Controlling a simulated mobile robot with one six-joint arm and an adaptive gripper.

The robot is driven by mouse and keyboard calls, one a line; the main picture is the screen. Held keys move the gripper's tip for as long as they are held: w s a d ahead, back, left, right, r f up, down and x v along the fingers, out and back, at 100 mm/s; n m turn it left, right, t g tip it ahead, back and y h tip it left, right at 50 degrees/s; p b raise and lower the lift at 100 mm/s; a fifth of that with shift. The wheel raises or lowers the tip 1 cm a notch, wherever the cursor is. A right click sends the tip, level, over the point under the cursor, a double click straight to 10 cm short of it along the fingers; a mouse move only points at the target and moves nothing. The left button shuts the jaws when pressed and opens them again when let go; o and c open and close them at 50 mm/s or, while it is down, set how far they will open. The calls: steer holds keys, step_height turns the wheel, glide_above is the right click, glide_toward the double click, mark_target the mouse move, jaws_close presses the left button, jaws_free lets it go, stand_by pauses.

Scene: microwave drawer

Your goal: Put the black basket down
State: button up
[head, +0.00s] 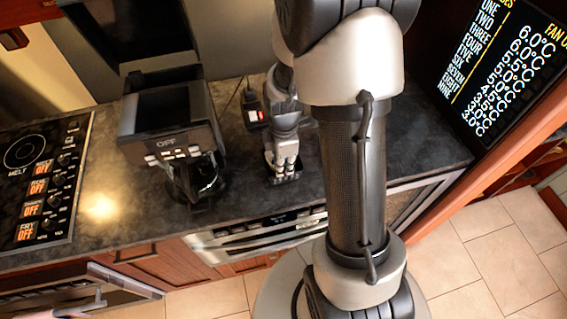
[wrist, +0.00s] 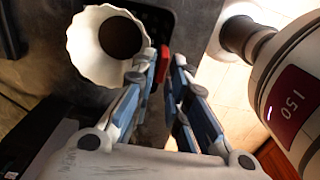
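My gripper (head: 284,172) points down over the dark counter, right of the coffee machine. In the wrist view its two blue-padded fingers (wrist: 166,62) come close together at the tips with a narrow gap. A small red piece (wrist: 163,60) shows at the gap, against the left fingertip; whether it is gripped is unclear. I cannot make out a black basket for certain. A dark shape with rounded corners (wrist: 155,18) lies beyond the fingertips. A white fluted filter (wrist: 84,42) with a dark middle is left of the tips.
The coffee machine (head: 168,110) with a glass carafe (head: 195,180) stands left of my gripper. A cooktop panel (head: 40,175) lies far left. A small black item with a red-and-white label (head: 254,112) is behind my gripper. The counter's front edge (head: 240,222) is close.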

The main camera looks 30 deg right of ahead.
steer(key=shift+o, duration=1.1)
steer(key=s+a+r+m+t+p, duration=0.1)
steer(key=s+a+r+m, duration=0.15)
steer(key=r, duration=0.85)
steer(key=s+a+r+m+t+p, duration=0.1)
steer(key=s+a+r+m+p, duration=0.15)
steer(key=r, duration=0.75)
steer(key=s+a+r+m+t, duration=0.2)
steer(key=s+a+r+m, duration=0.3)
steer(key=s+m, duration=0.4)
steer(key=shift+s+a+r+m+t+b, duration=0.15)
steer(key=shift+s+r+m+t+b, duration=0.15)
steer(key=shift+s+r+m, duration=0.25)
